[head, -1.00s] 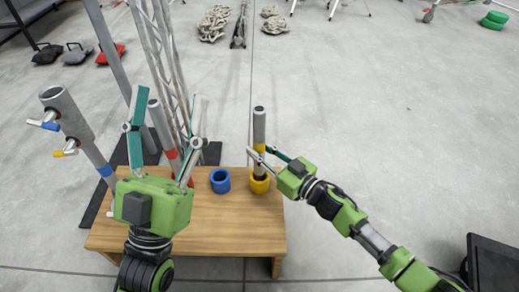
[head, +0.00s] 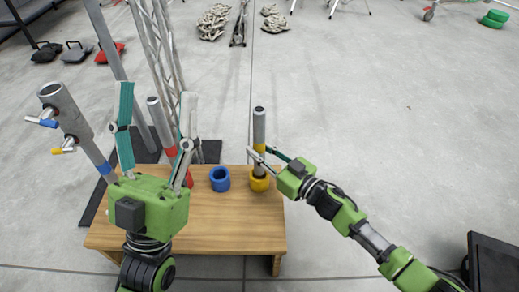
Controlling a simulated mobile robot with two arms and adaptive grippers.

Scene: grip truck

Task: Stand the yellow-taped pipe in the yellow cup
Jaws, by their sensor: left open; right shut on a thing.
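The yellow-taped pipe (head: 259,128) is grey with a dark open top and stands upright at the yellow cup (head: 259,183), its lower end hidden inside the cup's rim. The cup sits at the right end of the wooden table (head: 225,230). My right gripper (head: 261,156) comes from the right and is shut on the pipe just above the cup. My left gripper (head: 155,108) is open, its fingers pointing up and spread wide, at the left part of the table. It is well apart from the yellow-taped pipe.
A blue cup (head: 220,180) stands left of the yellow one. A red-taped pipe (head: 157,121) stands behind my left gripper, its base hidden.

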